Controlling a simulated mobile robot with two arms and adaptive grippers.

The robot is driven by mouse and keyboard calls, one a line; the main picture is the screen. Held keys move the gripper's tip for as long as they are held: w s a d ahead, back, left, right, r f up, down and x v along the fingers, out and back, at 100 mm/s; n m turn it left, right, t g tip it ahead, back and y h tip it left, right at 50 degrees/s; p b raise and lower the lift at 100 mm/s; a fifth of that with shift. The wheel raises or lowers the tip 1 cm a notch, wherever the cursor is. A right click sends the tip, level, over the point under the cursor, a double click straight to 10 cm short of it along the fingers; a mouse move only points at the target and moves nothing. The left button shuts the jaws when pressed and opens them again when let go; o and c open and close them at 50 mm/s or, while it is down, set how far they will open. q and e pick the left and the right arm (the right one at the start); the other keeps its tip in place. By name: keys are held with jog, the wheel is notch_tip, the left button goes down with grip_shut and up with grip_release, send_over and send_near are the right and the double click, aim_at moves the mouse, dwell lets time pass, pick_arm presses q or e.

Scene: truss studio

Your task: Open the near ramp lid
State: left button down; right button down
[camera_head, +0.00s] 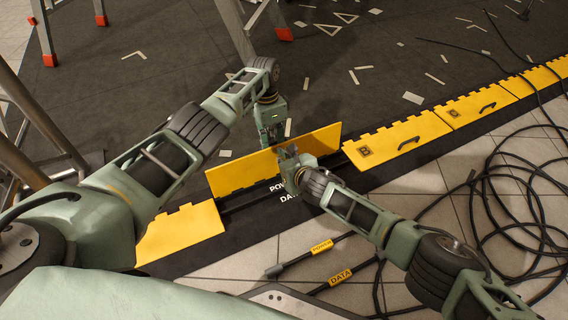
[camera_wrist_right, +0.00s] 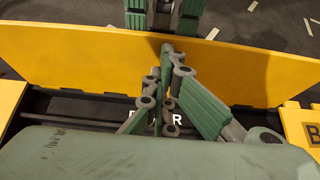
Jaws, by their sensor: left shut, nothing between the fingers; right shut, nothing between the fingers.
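The yellow ramp lid (camera_head: 235,176) stands up on its edge along the black cable ramp, raised from its channel (camera_head: 240,203). In the right wrist view the lid (camera_wrist_right: 80,60) spans the picture as a nearly upright panel. My right gripper (camera_head: 284,153) is shut and empty on the near side of the lid, its fingertips at or very close to the panel; contact is unclear. It also shows in the right wrist view (camera_wrist_right: 168,48). My left gripper (camera_head: 271,142) is shut and empty behind the lid, its tips partly hidden.
A shut yellow lid marked B (camera_head: 398,137) with a black handle lies to the right. A fixed yellow ramp piece (camera_head: 180,232) lies left. POWER (camera_head: 321,247) and DATA (camera_head: 340,277) cable plugs lie on the tiles in front. Loose black cables (camera_head: 490,205) coil at right.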

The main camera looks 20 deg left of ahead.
pick_arm(q)
jog(key=shift+s+d+f, duration=0.25)
jog(key=shift+s+f, duration=0.25)
jog(key=shift+s, duration=0.05)
pick_arm(e)
jog(key=shift+s+a+r, duration=0.1)
jog(key=shift+a+r, duration=0.15)
jog(key=shift+a, duration=0.1)
pick_arm(q)
jog(key=c, duration=2.2)
grip_release()
jog(key=shift+o, duration=1.4)
jog(key=shift+f, duration=0.1)
pick_arm(e)
jog(key=shift+d+f, duration=0.2)
jog(key=shift+f, duration=0.1)
pick_arm(q)
jog(key=shift+w+a, duration=0.1)
